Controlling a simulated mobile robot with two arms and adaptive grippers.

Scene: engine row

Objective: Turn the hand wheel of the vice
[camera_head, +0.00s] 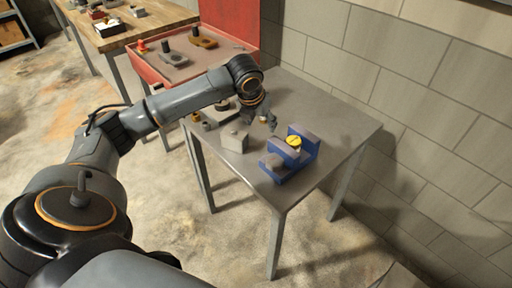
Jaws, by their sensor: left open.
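A blue vice (303,150) stands near the front right of a grey metal table (327,108). A yellow round part (293,142) shows on the vice and looks like its hand wheel. My left gripper (261,121) points down over the table, to the left of and behind the vice. It is open and apart from the wheel. My right gripper is not in view.
A grey block (235,138) sits left of the vice, and small parts lie along the table's left edge. A red bench (172,66) adjoins the table at the back left. A block wall (410,75) runs along the right.

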